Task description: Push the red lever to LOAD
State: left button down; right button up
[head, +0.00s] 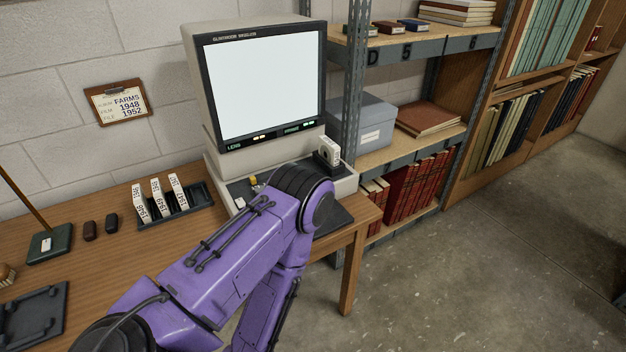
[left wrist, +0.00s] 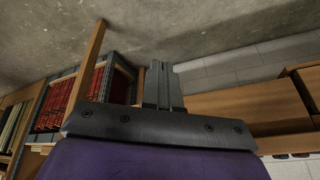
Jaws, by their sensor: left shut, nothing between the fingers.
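The microfilm reader (head: 258,85), a beige machine with a bright blank screen, stands at the right end of the wooden table. Its lower front carries small labels, among them LENS, and a yellow knob (head: 253,181). A white reel-like part (head: 328,151) sits at the right of its base. I see no red lever in either view; my purple arm hides part of the reader's base. My left gripper (left wrist: 162,85) shows in the left wrist view, fingers together and empty, against floor, wall and table parts. It is out of sight in the head view. My right gripper is not in view.
A metal shelf (head: 405,165) stands close right of the reader. The floor at right is clear.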

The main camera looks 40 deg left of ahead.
pick_arm(q)
jog(key=w+d+n+t+y+b, duration=0.1)
jog(key=w+n+t+b, duration=0.25)
jog(key=w, duration=0.55)
jog(key=w+d+f+n+t+b, duration=0.1)
jog(key=w+d+n+t+b, duration=0.1)
jog(key=w+n, duration=0.45)
jog(key=w+d+n+t+y+b, duration=0.1)
jog(key=w+n+t+b, duration=0.15)
jog(key=w, duration=0.75)
jog(key=w+r+n+t+y+b, duration=0.1)
jog(key=w+r+n+y+b, duration=0.7)
jog(key=w+n, duration=0.6)
jog(key=w+a+r+n+g+y, duration=0.1)
jog(key=a+r+n+g+y, duration=0.2)
jog(key=r+n, duration=0.7)
jog(key=n+g, duration=0.2)
jog(key=n, duration=0.4)
jog(key=shift+w+r, duration=0.35)
jog(key=shift+w, duration=0.05)
jog(key=shift+a, duration=0.15)
